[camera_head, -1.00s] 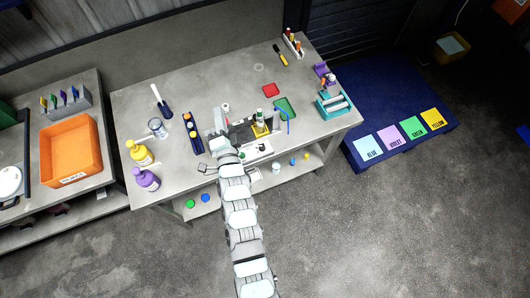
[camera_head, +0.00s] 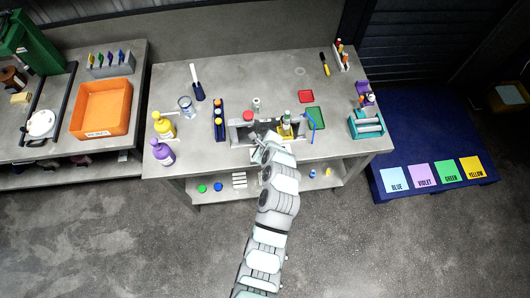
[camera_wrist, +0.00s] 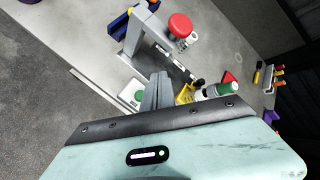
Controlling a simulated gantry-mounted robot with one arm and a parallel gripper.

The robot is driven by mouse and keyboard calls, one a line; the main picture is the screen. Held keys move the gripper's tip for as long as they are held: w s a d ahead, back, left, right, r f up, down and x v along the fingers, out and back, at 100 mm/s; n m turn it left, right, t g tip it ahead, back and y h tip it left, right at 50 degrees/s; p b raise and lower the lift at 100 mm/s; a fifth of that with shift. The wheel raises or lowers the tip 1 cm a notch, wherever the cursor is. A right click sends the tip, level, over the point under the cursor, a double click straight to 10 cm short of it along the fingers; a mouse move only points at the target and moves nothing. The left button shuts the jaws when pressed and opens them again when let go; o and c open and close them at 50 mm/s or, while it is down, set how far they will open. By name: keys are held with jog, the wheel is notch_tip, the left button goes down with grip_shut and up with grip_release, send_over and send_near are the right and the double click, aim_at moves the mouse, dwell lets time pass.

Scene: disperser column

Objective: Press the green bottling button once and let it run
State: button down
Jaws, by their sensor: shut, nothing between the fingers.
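The bottling machine (camera_head: 236,134) is a grey frame near the front edge of the bench. In the wrist view its frame (camera_wrist: 134,38) carries a red mushroom knob (camera_wrist: 180,25). A green round button (camera_wrist: 138,95) sits on a white panel just left of my fingers. My gripper (camera_wrist: 160,76) is shut and empty beside the button in that picture; contact cannot be told. In the head view my gripper (camera_head: 262,147) is at the machine's front and the green button cannot be made out.
A blue rack (camera_head: 219,122) stands left of the machine. Yellow (camera_head: 164,125) and purple (camera_head: 163,152) bottles stand at the left. The bench middle behind is fairly clear.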

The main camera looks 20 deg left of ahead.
jog(key=shift+f, duration=0.1)
notch_tip(320, 180, down, 7)
jog(key=b, duration=0.6)
jog(key=shift+r, duration=0.2)
jog(key=shift+f, duration=1)
dwell(0.9)
jog(key=shift+f, duration=0.4)
jog(key=shift+f, duration=0.5)
dwell(0.8)
jog(key=shift+r+p, duration=0.95)
jog(key=shift+p, duration=0.15)
